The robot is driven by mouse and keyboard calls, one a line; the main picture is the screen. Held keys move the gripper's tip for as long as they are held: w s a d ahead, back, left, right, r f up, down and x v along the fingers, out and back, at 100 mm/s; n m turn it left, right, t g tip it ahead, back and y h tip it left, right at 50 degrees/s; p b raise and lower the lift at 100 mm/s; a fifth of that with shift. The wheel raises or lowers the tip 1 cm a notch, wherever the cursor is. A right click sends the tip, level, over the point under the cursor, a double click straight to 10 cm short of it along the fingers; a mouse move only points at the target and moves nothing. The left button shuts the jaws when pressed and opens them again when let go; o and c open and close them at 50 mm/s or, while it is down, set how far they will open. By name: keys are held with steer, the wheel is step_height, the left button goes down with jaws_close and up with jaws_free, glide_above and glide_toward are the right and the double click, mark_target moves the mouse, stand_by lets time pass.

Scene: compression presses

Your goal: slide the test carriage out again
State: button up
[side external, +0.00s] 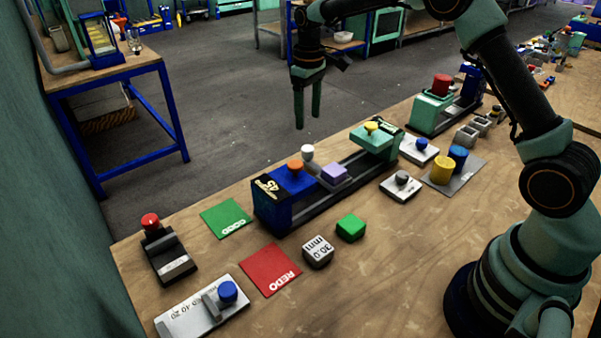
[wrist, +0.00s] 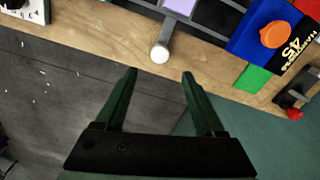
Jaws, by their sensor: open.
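The test carriage bears a lilac block (side external: 335,172) and has a rod ending in a white ball knob (side external: 307,152). It sits on the dark rail of the near press, between a blue end block (side external: 284,190) with an orange knob and a green block (side external: 376,141) with a yellow knob. My gripper (side external: 307,118) is open and empty, pointing down beyond the bench's far edge. In the wrist view its fingertips (wrist: 160,72) are apart, with the white knob (wrist: 160,54) just past them, in line with the gap. Part of the lilac block (wrist: 181,5) shows there too.
A green pad (side external: 226,219) and a red pad (side external: 270,270) lie left of the press. A green cube (side external: 351,227), a readout block (side external: 318,252) and a grey-knobbed switch (side external: 401,186) stand in front. Another press (side external: 440,106) is farther right. Air around my gripper looks clear.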

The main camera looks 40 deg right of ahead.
steer(key=shift+r, duration=1.65)
steer(key=s+a+r+m+t, duration=0.1)
steer(key=s+a+r+t, duration=0.15)
steer(key=s+r, duration=0.9)
steer(key=s+f+m+t, duration=0.2)
steer(key=s+f+t, duration=0.1)
steer(key=s, duration=0.9)
steer(key=shift+s+f, duration=0.2)
steer(key=shift+s, duration=0.2)
